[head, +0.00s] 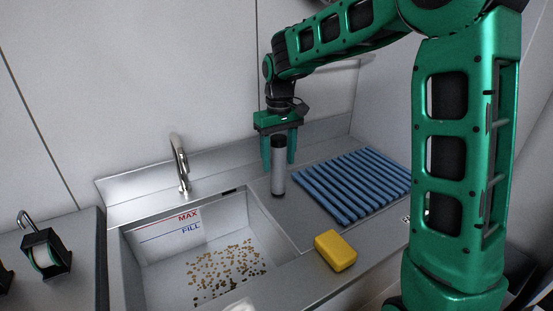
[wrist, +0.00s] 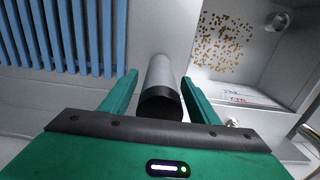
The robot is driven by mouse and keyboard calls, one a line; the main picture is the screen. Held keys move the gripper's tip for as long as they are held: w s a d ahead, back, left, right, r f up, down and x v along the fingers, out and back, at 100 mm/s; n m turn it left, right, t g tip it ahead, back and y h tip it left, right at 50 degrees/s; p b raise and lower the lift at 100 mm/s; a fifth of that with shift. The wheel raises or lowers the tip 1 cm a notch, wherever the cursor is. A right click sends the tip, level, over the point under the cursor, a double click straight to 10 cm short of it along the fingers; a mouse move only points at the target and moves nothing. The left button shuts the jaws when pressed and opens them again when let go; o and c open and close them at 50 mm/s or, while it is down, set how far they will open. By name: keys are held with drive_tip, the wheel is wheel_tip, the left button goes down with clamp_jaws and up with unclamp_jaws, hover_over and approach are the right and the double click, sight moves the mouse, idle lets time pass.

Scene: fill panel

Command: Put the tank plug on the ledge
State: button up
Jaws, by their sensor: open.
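A grey cylinder with a black top (head: 278,172) stands upright on the counter between the basin and the blue rack. No part is labelled as the tank plug, and I cannot tell for sure whether this is it. My gripper (head: 279,155) points down over the cylinder with its fingers open. In the wrist view the cylinder (wrist: 161,80) lies between the two open fingers (wrist: 160,85), with a gap on each side. A small pale round fitting (wrist: 278,20) shows in the basin. The steel ledge (head: 145,205) runs behind the basin.
The basin (head: 150,245) has MAX and FILL marks and scattered brown bits on its floor. A tap (head: 181,165) stands behind it. A blue slatted rack (head: 352,184) lies right of the cylinder. A yellow sponge (head: 335,250) sits at the front. A padlock-like item (head: 44,252) is far left.

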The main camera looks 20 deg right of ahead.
wheel_tip(320, 180, up, 12)
drive_tip(key=shift+r, duration=0.1)
drive_tip(key=s+d+f+m, duration=0.2)
drive_tip(key=s+d+m, duration=0.1)
drive_tip(key=s+d, duration=0.7)
drive_tip(key=s+d+f+m, duration=0.2)
drive_tip(key=s+f, duration=0.1)
drive_tip(key=s, duration=0.5)
drive_tip(key=s+d+f+m, duration=0.1)
drive_tip(key=s+f, duration=0.3)
drive_tip(key=s, duration=0.5)
drive_tip(key=s+d+f+m, duration=0.2)
drive_tip(key=s+d+f, duration=0.2)
drive_tip(key=s, duration=0.4)
drive_tip(key=shift+s+m, duration=0.25)
drive_tip(key=shift+m, duration=0.05)
drive_tip(key=shift+w+f, duration=0.3)
drive_tip(key=shift+w, duration=0.35)
